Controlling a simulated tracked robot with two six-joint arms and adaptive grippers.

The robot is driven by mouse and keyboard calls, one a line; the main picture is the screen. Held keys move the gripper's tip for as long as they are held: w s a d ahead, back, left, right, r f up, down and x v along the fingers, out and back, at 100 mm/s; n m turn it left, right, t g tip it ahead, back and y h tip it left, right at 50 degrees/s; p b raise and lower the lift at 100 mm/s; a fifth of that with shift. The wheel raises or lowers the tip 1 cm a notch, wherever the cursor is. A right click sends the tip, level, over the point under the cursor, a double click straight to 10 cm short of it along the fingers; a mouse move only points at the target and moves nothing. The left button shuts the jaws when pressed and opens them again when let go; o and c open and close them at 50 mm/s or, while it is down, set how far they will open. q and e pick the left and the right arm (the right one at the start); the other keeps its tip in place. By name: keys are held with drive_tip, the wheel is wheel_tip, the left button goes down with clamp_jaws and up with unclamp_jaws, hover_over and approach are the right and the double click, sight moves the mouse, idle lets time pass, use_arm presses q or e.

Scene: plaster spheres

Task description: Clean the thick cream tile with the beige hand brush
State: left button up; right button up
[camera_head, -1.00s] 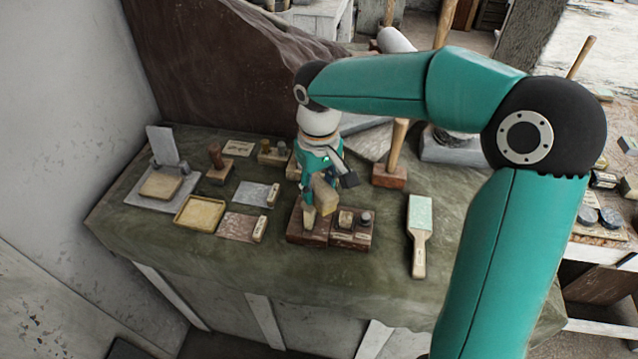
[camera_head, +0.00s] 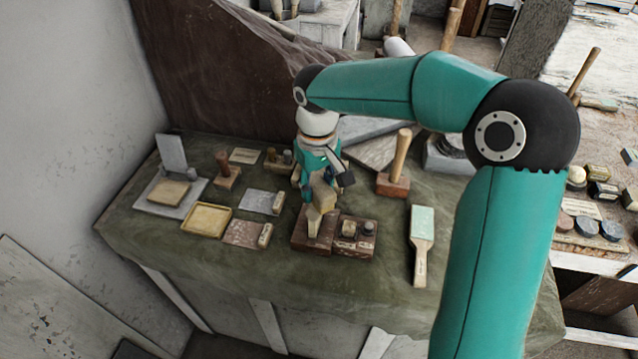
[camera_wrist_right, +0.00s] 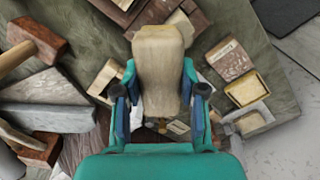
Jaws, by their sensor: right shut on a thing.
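My right gripper (camera_wrist_right: 160,105) is shut on the beige hand brush (camera_wrist_right: 160,60), whose pale wooden body sticks out past the fingers in the wrist view. In the head view my right gripper (camera_head: 322,174) points down, and the brush (camera_head: 323,197) hangs over the brown wooden block near the table's middle. I cannot tell whether the brush touches anything below. What looks like the thick cream tile (camera_head: 169,192) lies flat on a grey slab at the table's left end, well apart from the brush. It also shows at the right of the wrist view (camera_wrist_right: 250,123). My left gripper is not in view.
A yellow shallow tray (camera_head: 206,220) and labelled plates lie between the tile and the brush. A grey upright piece (camera_head: 171,152) stands behind the tile. A wooden mallet (camera_head: 395,180) and a pale-green paddle (camera_head: 422,235) are to the right. The table's front strip is clear.

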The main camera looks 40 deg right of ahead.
drive_tip(key=shift+f+b, duration=0.5)
drive_tip(key=shift+f, duration=0.1)
idle(0.4)
drive_tip(key=shift+w+r+p, duration=0.15)
drive_tip(key=shift+w+p, duration=0.25)
drive_tip(key=shift+w+d+p, duration=0.1)
drive_tip(key=shift+w+p, duration=0.25)
drive_tip(key=shift+w, duration=0.3)
drive_tip(key=shift+s+b, duration=1.15)
drive_tip(key=shift+s, duration=1.05)
drive_tip(key=shift+w, duration=0.15)
